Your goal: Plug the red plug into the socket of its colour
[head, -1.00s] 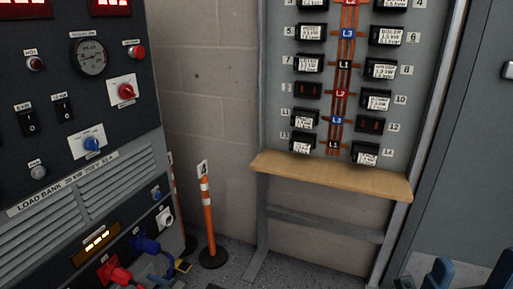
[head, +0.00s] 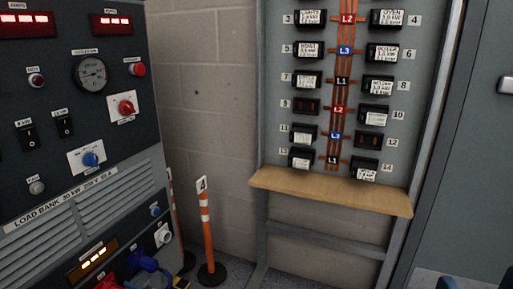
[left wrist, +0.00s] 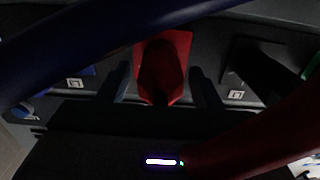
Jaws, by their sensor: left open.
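My left gripper (left wrist: 162,92) is open in the left wrist view, with one dark finger on each side of a red piece. This piece has a bright red square surround (left wrist: 181,43) and a darker red body (left wrist: 160,70) in front. I cannot tell whether the body is seated in a socket. A thick red cable (left wrist: 265,130) crosses the lower right. In the head view, red plug parts (head: 108,284) show at the bottom edge of the load bank, mostly cut off. My left gripper is out of the head view. My right gripper cannot be made out clearly.
A blue plug (head: 145,263) shows low on the load bank (head: 70,215). A dark blue cable (left wrist: 110,38) crosses the top of the wrist view. A dark connector (left wrist: 262,66) stands right of the red piece. An orange post (head: 206,235) stands before the wall, left of a wooden shelf (head: 330,193).

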